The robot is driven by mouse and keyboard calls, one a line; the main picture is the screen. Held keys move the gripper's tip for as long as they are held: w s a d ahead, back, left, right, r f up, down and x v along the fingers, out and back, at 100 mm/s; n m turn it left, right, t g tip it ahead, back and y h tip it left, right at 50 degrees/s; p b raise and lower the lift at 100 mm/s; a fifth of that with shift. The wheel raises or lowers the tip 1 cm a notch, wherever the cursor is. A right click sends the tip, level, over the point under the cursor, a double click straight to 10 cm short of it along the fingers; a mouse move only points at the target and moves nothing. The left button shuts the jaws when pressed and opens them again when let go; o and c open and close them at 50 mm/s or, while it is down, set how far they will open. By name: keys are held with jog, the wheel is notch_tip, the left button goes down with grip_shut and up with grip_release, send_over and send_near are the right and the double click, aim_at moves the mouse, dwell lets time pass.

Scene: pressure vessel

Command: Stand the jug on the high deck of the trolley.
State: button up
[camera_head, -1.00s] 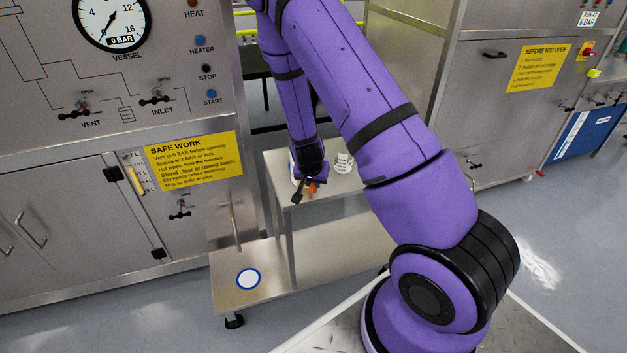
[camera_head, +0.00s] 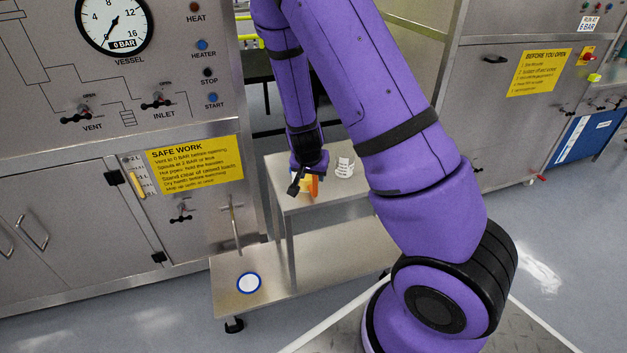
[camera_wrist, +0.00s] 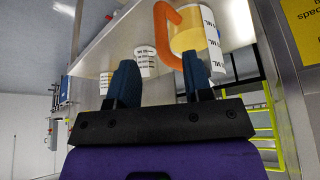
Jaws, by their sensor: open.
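The jug has a pale yellowish body and an orange handle. In the head view the jug (camera_head: 309,189) is at the near left end of the trolley's high deck (camera_head: 325,196), partly hidden by my gripper. In the wrist view, which is upside down, the jug (camera_wrist: 187,40) shows its handle and a white scale strip, and appears to stand on the deck. My gripper (camera_head: 299,184) is open and close to the jug. In the wrist view its fingers (camera_wrist: 160,75) are apart, with the right one near the handle's end; contact cannot be told.
A white labelled pot (camera_head: 345,165) stands on the high deck right of the jug. The trolley's low deck (camera_head: 270,283) holds a blue-ringed white disc (camera_head: 249,283) and is otherwise clear. A steel panel with a gauge (camera_head: 113,22) stands at left.

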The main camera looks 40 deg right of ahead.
jog(key=s+a+r+n+y, duration=0.2)
jog(key=s+a+r, duration=0.1)
jog(key=r, duration=0.5)
jog(key=s+a+r+n+t+y, duration=0.1)
jog(key=s+a+r, duration=0.25)
jog(key=r, duration=0.45)
jog(key=s+a+r+n+y, duration=0.2)
jog(key=s+r, duration=0.1)
jog(key=r, duration=0.5)
jog(key=s+a+r+n, duration=0.1)
jog(key=s+r+n, duration=0.1)
jog(key=s+r, duration=0.3)
jog(key=s+a+r+n+t+h, duration=0.1)
jog(key=s+r, duration=0.5)
jog(key=s, duration=0.6)
jog(key=shift+r+n, duration=0.25)
jog(key=shift+n, duration=0.55)
